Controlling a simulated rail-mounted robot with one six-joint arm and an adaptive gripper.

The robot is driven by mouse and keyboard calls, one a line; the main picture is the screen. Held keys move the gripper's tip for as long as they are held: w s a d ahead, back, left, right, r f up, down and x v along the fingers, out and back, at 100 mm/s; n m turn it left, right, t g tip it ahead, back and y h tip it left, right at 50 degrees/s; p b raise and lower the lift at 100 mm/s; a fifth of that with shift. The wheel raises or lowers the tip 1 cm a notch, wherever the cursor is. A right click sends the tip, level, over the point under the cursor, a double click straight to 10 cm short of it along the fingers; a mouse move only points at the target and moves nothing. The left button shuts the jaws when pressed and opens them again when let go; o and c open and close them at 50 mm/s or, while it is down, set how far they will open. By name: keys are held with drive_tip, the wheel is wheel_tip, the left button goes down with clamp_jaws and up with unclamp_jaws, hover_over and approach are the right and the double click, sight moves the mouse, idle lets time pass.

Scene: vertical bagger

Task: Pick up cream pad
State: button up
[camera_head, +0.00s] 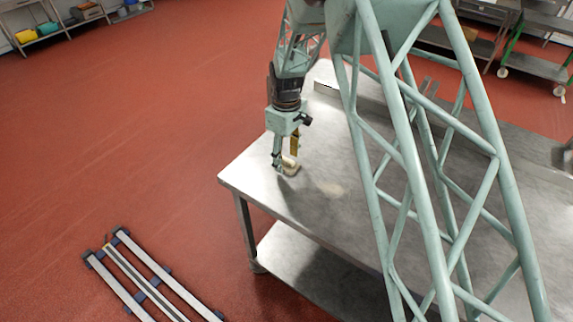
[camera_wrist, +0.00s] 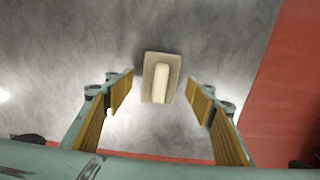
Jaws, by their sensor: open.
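The cream pad (camera_wrist: 148,78) lies on the metal table, seen from above in the wrist view; it is a small rectangle with a pale raised bar along its middle. In the head view the pad (camera_head: 290,169) shows near the table's left corner, partly hidden by my gripper (camera_head: 284,163). In the wrist view my gripper (camera_wrist: 160,92) is open, with one ribbed yellow finger on each side of the pad and clear gaps between. The fingers do not appear to touch it. The exact height above the table is hard to tell.
The steel table (camera_head: 330,205) is mostly bare, with a raised rim at the back. Its edge is close to the pad, with red floor (camera_wrist: 275,90) beyond. Floor rails (camera_head: 150,278) lie at lower left. A cart (camera_head: 535,65) stands at the back right.

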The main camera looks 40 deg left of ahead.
drive_tip(key=shift+f, duration=0.45)
drive_tip(key=shift+c, duration=0.4)
drive_tip(key=c, duration=0.9)
drive_tip(key=shift+r, duration=1.8)
drive_tip(key=s+d, duration=0.3)
drive_tip(key=d, duration=0.1)
drive_tip(key=s+d+r+b, duration=0.1)
drive_tip(key=s+d, duration=0.2)
drive_tip(key=d, duration=0.1)
drive_tip(key=s+d, duration=0.3)
drive_tip(key=d, duration=0.2)
drive_tip(key=shift+s+r+b, duration=0.15)
drive_tip(key=shift+s+b, duration=0.1)
drive_tip(key=shift+b, duration=0.05)
